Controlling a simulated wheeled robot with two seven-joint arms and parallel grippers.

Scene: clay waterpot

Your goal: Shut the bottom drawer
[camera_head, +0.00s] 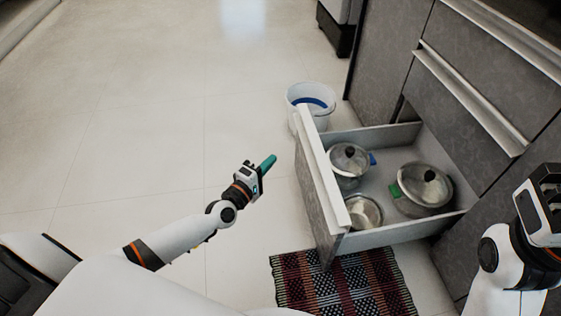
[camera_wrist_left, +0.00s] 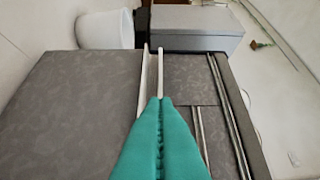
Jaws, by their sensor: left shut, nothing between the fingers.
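The bottom drawer (camera_head: 398,237) is pulled out of the grey cabinet and holds pots with lids and a metal bowl. Its patterned grey front faces left, with a pale handle strip (camera_head: 322,168) along the top edge. My left gripper (camera_head: 268,163) is shut and empty, its teal fingers pointing toward the drawer front with a gap between them in the head view. In the left wrist view the shut teal fingers (camera_wrist_left: 160,135) are in front of the drawer front (camera_wrist_left: 75,105). My right gripper (camera_head: 545,205) is at the right edge; its fingertips are not clear.
A white bucket (camera_head: 312,104) stands on the floor beside the far end of the drawer. A patterned rug (camera_head: 340,287) lies under and near the drawer's near end. Closed upper drawers (camera_head: 455,110) are above. The tiled floor at left is clear.

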